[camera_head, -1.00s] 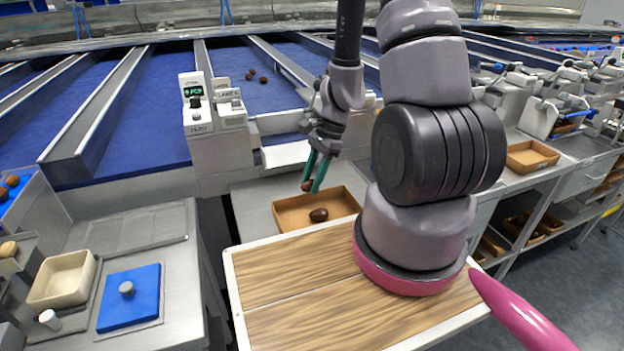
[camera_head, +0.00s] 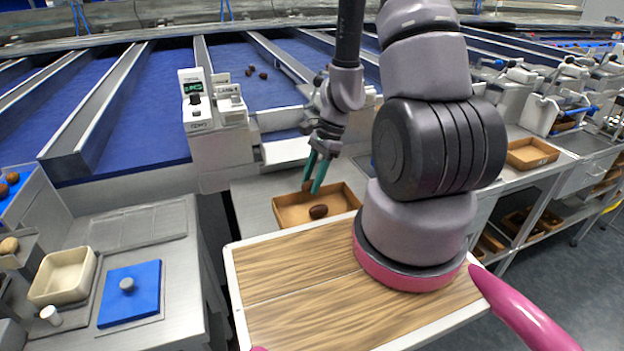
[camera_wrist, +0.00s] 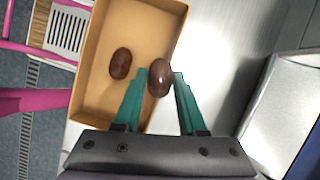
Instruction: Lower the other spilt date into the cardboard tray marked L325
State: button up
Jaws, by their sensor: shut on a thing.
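The cardboard tray (camera_head: 349,191) stands on the steel bench just behind my wooden-topped deck. Its orange-brown inside wall also shows in the wrist view (camera_wrist: 92,50); I cannot read any marking on it. One brown date (camera_head: 318,211) lies on the tray floor, seen also in the wrist view (camera_wrist: 121,64). My gripper (camera_head: 314,180) points down over the tray, its green fingers shut on another brown date (camera_wrist: 160,78). In the wrist view this held date appears near the tray's right wall. I cannot tell its exact height above the floor.
A weighing head with a green display (camera_head: 196,100) stands behind and left of the tray. More dates (camera_head: 257,73) lie on the blue lane beyond. A cream bowl (camera_head: 64,276) and a blue pad (camera_head: 129,294) sit on the left bench. Another cardboard tray (camera_head: 531,153) is at the right.

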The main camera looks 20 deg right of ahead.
jog(key=o, duration=0.8)
jog(key=shift+o, duration=0.2)
notch_tip(320, 180, up, 26)
jog(key=d+n+t+h, duration=0.1)
jog(key=d+n+t, duration=0.1)
jog(key=n+t, duration=0.3)
jog(key=s+r+n+t, duration=0.1)
jog(key=s+r+n, duration=0.2)
jog(key=r, duration=0.3)
jog(key=s+a+r+n+t+h, duration=0.1)
jog(key=s+r+n+t, duration=0.1)
jog(key=r, duration=0.5)
jog(key=shift+s+r+n, duration=0.15)
jog(key=shift+s+n, duration=0.45)
jog(key=shift+s, duration=0.15)
